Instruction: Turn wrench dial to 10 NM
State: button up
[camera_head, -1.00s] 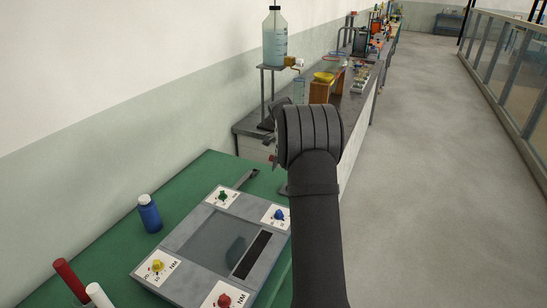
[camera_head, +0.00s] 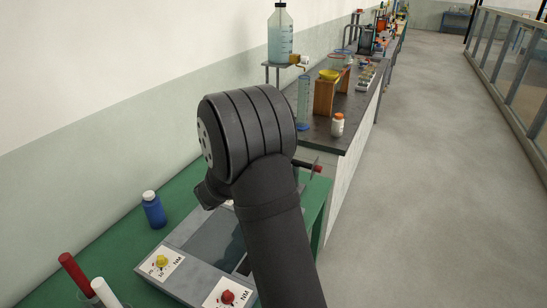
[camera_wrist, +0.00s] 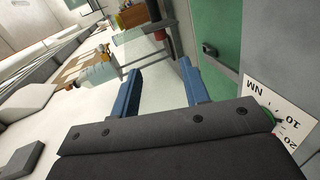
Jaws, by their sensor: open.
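A grey panel (camera_head: 182,282) with dials on white NM cards lies on the green table. Its yellow dial (camera_head: 162,261) and red dial (camera_head: 227,297) show at the near side in the head view. The far part of the panel is hidden behind my arm. In the wrist view, a white card (camera_wrist: 291,110) marked NM, 10 and 20 is at the right edge, with a sliver of a green dial (camera_wrist: 267,117) beside the gripper body. My gripper (camera_wrist: 160,70) is open, with two blue fingers apart and nothing between them. The dial's pointer is hidden.
A blue bottle (camera_head: 154,212) stands left of the panel. Red and white sticks (camera_head: 75,274) stand at the near left. A red-tipped object (camera_head: 316,168) is at the table's far right corner. A dark bench (camera_head: 325,134) with glassware is beyond.

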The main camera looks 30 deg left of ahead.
jog(key=shift+n+y, duration=0.3)
jog(key=shift+n, duration=0.1)
jog(key=x, duration=1.6)
jog(key=shift+w+a+f, duration=0.3)
grip_shut()
